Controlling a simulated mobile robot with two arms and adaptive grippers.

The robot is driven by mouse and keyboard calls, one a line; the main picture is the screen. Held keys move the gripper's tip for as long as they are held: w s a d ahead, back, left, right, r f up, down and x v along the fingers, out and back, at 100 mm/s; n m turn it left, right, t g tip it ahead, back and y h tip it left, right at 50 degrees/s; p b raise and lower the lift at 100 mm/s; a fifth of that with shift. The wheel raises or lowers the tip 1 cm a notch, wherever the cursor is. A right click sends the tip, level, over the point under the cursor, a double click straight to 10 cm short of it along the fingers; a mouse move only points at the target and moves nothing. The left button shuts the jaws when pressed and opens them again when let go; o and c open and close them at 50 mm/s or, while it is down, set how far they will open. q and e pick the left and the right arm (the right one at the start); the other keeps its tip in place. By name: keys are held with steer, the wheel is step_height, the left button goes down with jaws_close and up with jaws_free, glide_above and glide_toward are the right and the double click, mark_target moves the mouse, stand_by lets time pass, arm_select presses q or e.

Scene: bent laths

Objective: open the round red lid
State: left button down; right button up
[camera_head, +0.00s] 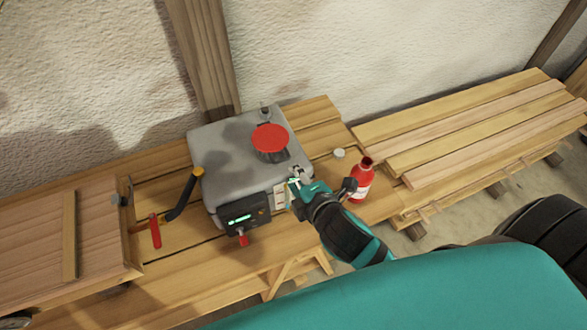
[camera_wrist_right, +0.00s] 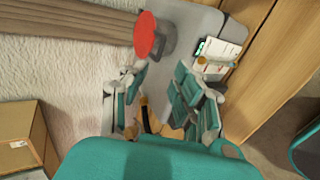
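The round red lid (camera_head: 269,138) sits on a short dark grey neck on top of the grey machine box (camera_head: 222,160). It looks closed and level on the neck. It also shows in the right wrist view (camera_wrist_right: 145,36), with the grey neck beside it. My right gripper (camera_head: 296,181) is at the box's right front edge, below and right of the lid and apart from it. In the right wrist view its fingers (camera_wrist_right: 160,72) are spread with nothing clearly held between them. My left gripper is not in the head view.
A red bottle (camera_head: 361,184) stands close right of my right gripper, near a small pale cap (camera_head: 339,153). A black lever with an orange end (camera_head: 185,195) stands left of the box. A control panel (camera_head: 242,216) is on its front. Boards (camera_head: 470,125) lie at right.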

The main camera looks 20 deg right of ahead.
mark_target(282, 161)
steer(key=x, duration=1.1)
steer(key=shift+w+f+b, duration=0.2)
steer(key=shift+w+b, duration=0.05)
steer(key=shift+b, duration=0.15)
jaws_close()
